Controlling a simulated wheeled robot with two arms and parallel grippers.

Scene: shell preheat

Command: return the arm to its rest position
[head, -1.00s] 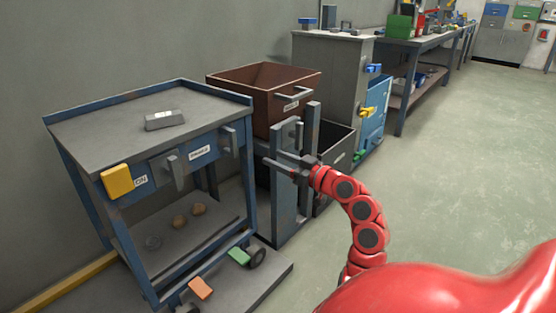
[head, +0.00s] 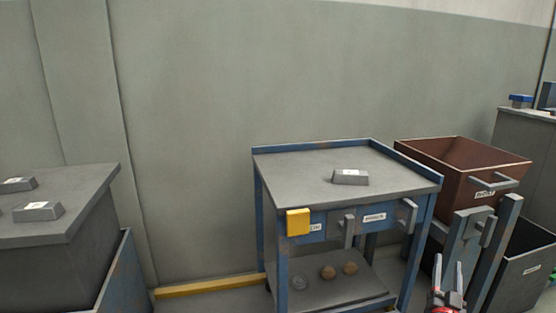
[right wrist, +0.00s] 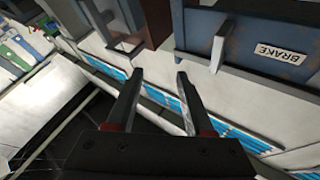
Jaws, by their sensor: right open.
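My right gripper (head: 447,277) shows at the lower right of the head view, its two grey fingers pointing up and apart on a red wrist. It is open, with nothing between the fingers. It is in front of the grey posts beside the blue cart (head: 262,200); the rest of the arm is out of the picture. In the right wrist view the gripper (right wrist: 158,78) is also open and empty, and a blue panel (right wrist: 240,40) with a bar handle and a BRAKE label lies beyond it. My left gripper is in neither view.
A grey metal block (head: 350,177) lies on the cart top. A rusty brown bin (head: 450,185) and a dark bin (head: 520,285) stand to the right. A yellow floor strip (head: 210,287) runs along the wall.

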